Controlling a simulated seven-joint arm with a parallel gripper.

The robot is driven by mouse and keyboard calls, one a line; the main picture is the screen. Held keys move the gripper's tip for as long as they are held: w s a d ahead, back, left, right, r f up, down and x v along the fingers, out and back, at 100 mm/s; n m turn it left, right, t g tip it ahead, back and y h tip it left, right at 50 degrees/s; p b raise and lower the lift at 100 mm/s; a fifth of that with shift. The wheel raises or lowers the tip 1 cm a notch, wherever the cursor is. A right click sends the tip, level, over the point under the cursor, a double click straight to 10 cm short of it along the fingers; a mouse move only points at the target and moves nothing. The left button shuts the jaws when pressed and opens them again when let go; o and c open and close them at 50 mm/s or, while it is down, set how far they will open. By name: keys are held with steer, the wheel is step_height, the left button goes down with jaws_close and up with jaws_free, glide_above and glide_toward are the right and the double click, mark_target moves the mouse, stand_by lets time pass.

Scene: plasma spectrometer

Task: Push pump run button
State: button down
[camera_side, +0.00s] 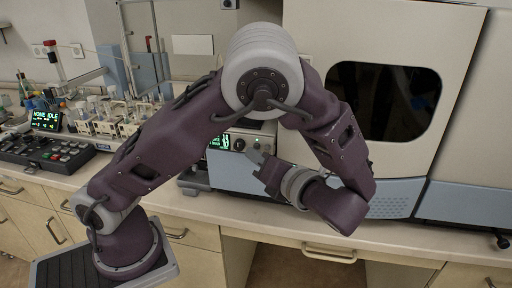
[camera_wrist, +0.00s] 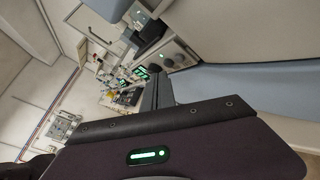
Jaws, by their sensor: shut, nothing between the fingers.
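Which control is the run button is too small to read. My gripper (camera_side: 254,156) is shut and empty, just in front of the panel's right part, pointing up and left; whether it touches cannot be told. In the wrist view its dark fingers (camera_wrist: 158,90) point toward the panel (camera_wrist: 175,56), which appears tilted with its display and knobs showing.
A large cabinet with a dark window (camera_side: 385,100) stands right of the pump, close to my forearm. At left are a sampler with vials (camera_side: 115,118), a keypad unit (camera_side: 45,150) and a small display (camera_side: 46,120). The bench front edge (camera_side: 215,208) is clear.

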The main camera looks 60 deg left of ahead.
stand_by(0.4)
steer(key=shift+w+a, duration=0.4)
stand_by(0.5)
steer(key=shift+s+d, duration=0.4)
steer(key=s+d, duration=0.4)
steer(key=shift+s+d, duration=0.15)
